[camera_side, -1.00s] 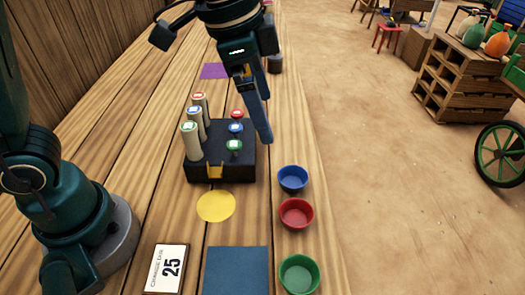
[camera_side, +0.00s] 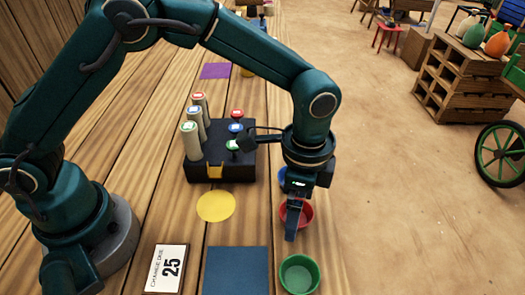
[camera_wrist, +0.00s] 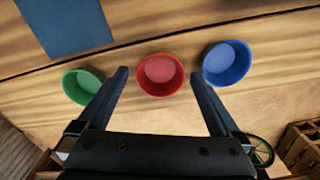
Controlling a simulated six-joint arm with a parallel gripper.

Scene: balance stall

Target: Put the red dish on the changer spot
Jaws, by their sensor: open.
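The red dish (camera_side: 307,212) stands on the table near its right edge, between the blue dish (camera_side: 283,177) and the green dish (camera_side: 299,274). My gripper (camera_side: 291,222) is over the red dish and hides part of it and most of the blue dish. In the wrist view the red dish (camera_wrist: 160,75) shows between the two spread fingers of my gripper (camera_wrist: 158,85), which is open and empty. Whether a finger touches the dish I cannot tell. A yellow round spot (camera_side: 216,206), a blue square (camera_side: 236,272) and a purple patch (camera_side: 215,71) lie on the table; none is labelled as the changer spot.
A dark block (camera_side: 209,170) with light upright tubes and coloured caps stands left of my gripper. A card (camera_side: 167,268) reading "CHANGE DUE 25" lies at the front.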

